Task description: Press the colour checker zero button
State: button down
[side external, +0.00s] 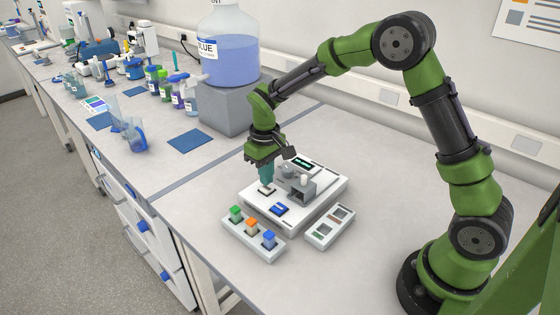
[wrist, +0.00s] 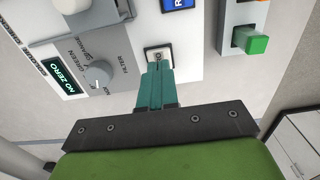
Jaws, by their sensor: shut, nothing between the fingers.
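The colour checker (side external: 318,198) is a white box on the bench. Its display (wrist: 66,75) reads "NO ZERO" in the wrist view. A pale square button in a dark frame (wrist: 158,53) lies on its top; it also shows in the side view (side external: 266,190). A blue button (wrist: 178,4) is beside it, its label cut off. My gripper (wrist: 157,68) is shut and empty, its teal fingers pointing down at the pale button. In the side view my gripper (side external: 267,184) is right over that button. Whether the tips touch it I cannot tell.
A rack (side external: 253,240) with green, orange and blue capped cuvettes stands in front of the checker. A small two-slot tray (side external: 330,227) is at its right. A grey filter knob (wrist: 98,74) is close to my fingers. A large blue-liquid carboy (side external: 228,60) stands behind.

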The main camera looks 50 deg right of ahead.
aim_at(269, 190)
jog(key=shift+f, duration=1.05)
dwell(0.4)
jog(key=shift+r, duration=3.55)
jog(key=shift+f, duration=0.15)
jog(key=shift+s+a+f+m, duration=0.1)
jog(key=shift+s+f+m, duration=0.2)
jog(key=shift+s, duration=0.25)
jog(key=s+r+m+t+y, duration=0.1)
jog(key=s+r+t, duration=0.2)
jog(key=s+r, duration=0.4)
jog(key=s+r+m+t+y, duration=0.1)
jog(key=s+r+t, duration=0.3)
jog(key=s, duration=0.9)
notch_tip(269, 190, up, 3)
jog(key=shift+s+r+m, duration=0.1)
jog(key=shift+s+m, duration=0.2)
jog(key=shift+m, duration=0.4)
